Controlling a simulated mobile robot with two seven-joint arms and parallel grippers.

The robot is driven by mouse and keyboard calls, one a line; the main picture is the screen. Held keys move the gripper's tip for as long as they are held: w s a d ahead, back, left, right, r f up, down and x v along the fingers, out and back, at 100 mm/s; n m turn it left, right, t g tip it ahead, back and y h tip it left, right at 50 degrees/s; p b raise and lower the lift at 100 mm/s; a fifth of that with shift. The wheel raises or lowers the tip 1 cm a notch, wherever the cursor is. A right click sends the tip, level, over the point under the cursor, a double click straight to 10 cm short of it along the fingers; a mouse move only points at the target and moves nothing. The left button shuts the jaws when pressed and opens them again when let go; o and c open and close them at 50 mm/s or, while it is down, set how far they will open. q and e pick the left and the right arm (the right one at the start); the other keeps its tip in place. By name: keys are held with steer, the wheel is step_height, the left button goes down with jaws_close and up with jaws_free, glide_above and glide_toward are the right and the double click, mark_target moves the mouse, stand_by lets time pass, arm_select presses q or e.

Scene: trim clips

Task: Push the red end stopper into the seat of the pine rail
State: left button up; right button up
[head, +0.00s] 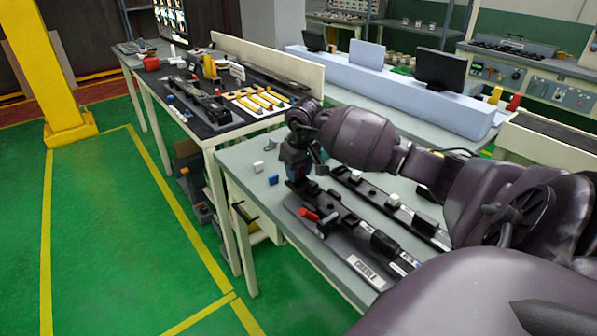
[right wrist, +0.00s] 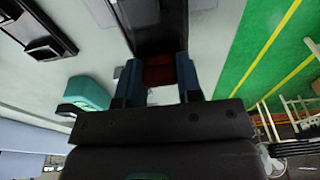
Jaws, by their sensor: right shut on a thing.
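My right gripper (head: 297,172) points down over the far left end of the near dark rail (head: 350,228) on the grey table. In the right wrist view its two blue fingers (right wrist: 159,82) are shut on the red end stopper (right wrist: 158,72), close to the end of a dark rail (right wrist: 158,28). I cannot tell whether the stopper touches the seat, which is hidden. In the head view the held stopper is hidden by the gripper. Neither rail looks like pine; the near one's plate has a white label (head: 366,269). My left gripper is not in view.
A second dark rail (head: 392,208) with a white block lies behind. A red lever-like piece (head: 308,213) sits beside the near rail. White (head: 257,167) and blue (head: 273,180) blocks lie at the table's left. Another cluttered table (head: 205,135) stands beyond.

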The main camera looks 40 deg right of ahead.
steer(key=shift+s+a+f+b, duration=0.1)
steer(key=shift+s+f+b, duration=0.15)
steer(key=shift+f, duration=0.4)
steer(key=shift+s+a+f+b, duration=0.15)
steer(key=shift+f+b, duration=0.1)
steer(key=shift+f, duration=0.4)
steer(key=o, duration=0.8)
steer(key=shift+o, duration=0.3)
steer(key=shift+w+r+p, duration=0.1)
steer(key=shift+r+p, duration=0.5)
steer(key=shift+r, duration=0.05)
steer(key=shift+o, duration=0.5)
steer(key=shift+w+d+r, duration=0.1)
steer(key=shift+d+r, duration=0.05)
steer(key=shift+r, duration=0.15)
step_height(320, 180, up, 12)
steer(key=s, duration=0.1)
